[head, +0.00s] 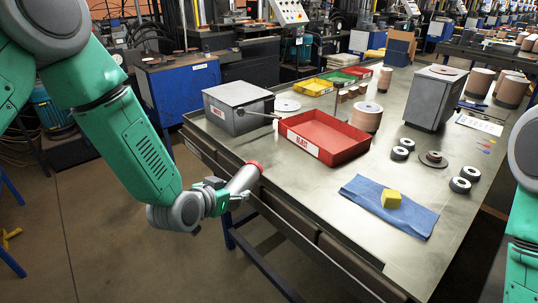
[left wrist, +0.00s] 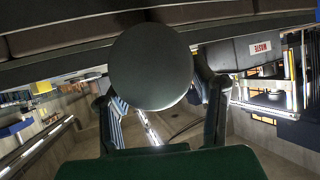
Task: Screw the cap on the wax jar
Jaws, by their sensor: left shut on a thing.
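A grey cylindrical jar (head: 243,180) with a red top end (head: 257,166) is held tilted by my left gripper (head: 226,192), beside the table's left edge. Its red end points up and toward the table. I cannot tell how the red part sits on the jar. In the left wrist view, the round grey end of the jar (left wrist: 150,70) fills the space between the two fingers of my left gripper (left wrist: 160,112). My right gripper is out of view; only part of my right arm shows at the right edge.
The workbench (head: 310,205) carries a grey waste box (head: 225,125) and a red tray (head: 325,150) near the jar. Several black rings and a grey cabinet (head: 432,100) stand further right. The bench's near middle is clear.

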